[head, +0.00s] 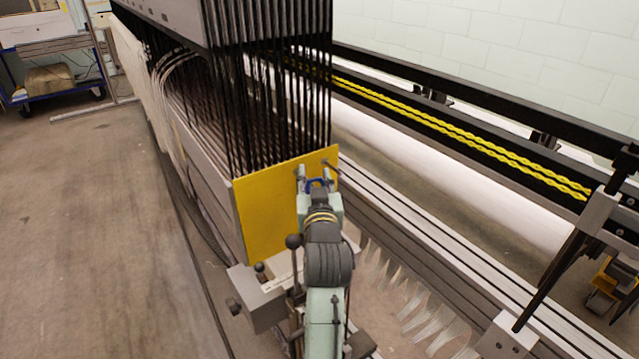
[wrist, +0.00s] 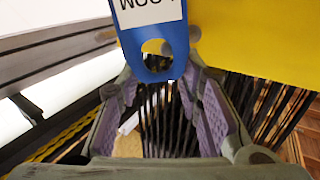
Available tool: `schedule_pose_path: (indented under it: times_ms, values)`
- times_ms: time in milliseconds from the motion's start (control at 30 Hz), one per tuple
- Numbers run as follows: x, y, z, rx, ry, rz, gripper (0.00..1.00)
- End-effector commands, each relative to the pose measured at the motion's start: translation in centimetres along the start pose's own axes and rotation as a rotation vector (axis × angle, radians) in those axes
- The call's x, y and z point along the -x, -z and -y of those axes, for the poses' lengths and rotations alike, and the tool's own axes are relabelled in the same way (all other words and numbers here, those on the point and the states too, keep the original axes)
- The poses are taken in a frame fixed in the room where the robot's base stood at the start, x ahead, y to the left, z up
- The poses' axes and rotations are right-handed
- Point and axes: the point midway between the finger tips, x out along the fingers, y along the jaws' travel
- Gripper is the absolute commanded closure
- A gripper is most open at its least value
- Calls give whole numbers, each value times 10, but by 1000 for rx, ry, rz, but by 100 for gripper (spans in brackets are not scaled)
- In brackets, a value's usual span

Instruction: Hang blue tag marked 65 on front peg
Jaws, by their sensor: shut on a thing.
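The blue tag (wrist: 150,62) hangs into the top of the wrist view, with a round hole and a white label whose lettering is upside down and cut off. No number 65 is readable. My gripper (wrist: 158,78) is shut on the tag's holed end between its purple-padded fingers. In the head view my gripper (head: 316,180) is at the upper right of the yellow board (head: 268,208), with a bit of blue between the fingers. A small dark peg (head: 327,162) shows near the board's upper right corner. Whether the tag touches the peg is hidden.
Dark vertical loom cords (head: 265,90) stand close behind the board. Black levers (head: 293,241) and a grey bracket (head: 255,298) are below, near my arm. A rail with a yellow twisted cord (head: 450,135) runs along the right. The floor at left is clear.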

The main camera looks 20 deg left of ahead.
Motion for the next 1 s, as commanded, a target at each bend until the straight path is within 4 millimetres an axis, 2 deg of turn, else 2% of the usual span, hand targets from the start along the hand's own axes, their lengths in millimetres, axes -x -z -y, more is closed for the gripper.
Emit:
schedule_pose_path:
  times_ms: [600, 1000]
  values:
    - [-31, -6, 18, 0, 0, 0, 93]
    - [-40, -14, 23, 0, 1, 1, 93]
